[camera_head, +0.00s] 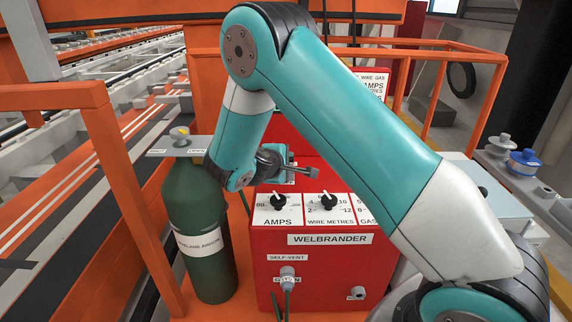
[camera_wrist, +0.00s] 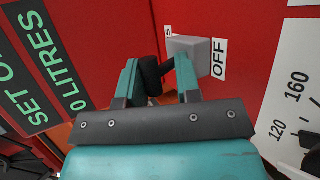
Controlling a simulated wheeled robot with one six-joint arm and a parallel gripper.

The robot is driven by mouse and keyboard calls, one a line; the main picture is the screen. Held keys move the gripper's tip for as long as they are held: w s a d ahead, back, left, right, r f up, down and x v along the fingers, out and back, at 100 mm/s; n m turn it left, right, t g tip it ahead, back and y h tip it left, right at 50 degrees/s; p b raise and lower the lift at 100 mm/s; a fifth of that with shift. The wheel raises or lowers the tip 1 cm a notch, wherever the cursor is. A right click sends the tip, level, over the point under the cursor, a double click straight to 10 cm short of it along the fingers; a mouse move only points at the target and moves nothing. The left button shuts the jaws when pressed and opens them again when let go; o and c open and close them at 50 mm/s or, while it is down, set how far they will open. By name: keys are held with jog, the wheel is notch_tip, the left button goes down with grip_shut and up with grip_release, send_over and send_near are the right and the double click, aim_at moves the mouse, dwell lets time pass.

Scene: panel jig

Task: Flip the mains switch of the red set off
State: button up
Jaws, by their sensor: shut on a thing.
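The red set (camera_head: 325,268), labelled WELBRANDER, stands in front of me. In the wrist view, a grey block (camera_wrist: 190,50) sits on its red panel, with an OFF label (camera_wrist: 219,58) at its right and a mostly hidden label at its upper left. A black lever-like piece (camera_wrist: 151,72), seemingly the mains switch, reaches from beside the block between my fingers. My gripper (camera_wrist: 157,80) is shut on this black piece. In the head view, my gripper (camera_head: 288,170) is at the red set above its dials, and the switch is too small to make out.
A green gas cylinder (camera_head: 203,215) stands close left of the red set. Dials for AMPS (camera_head: 278,202) and WIRE METRES (camera_head: 327,201) lie just below my gripper. Orange rails (camera_head: 125,170) stand at the left. A blue-capped item (camera_head: 524,160) is at the right.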

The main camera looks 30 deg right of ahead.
jog(key=shift+w+d+r, duration=0.1)
jog(key=shift+r, duration=0.1)
jog(key=o, duration=0.8)
jog(key=shift+f, duration=0.35)
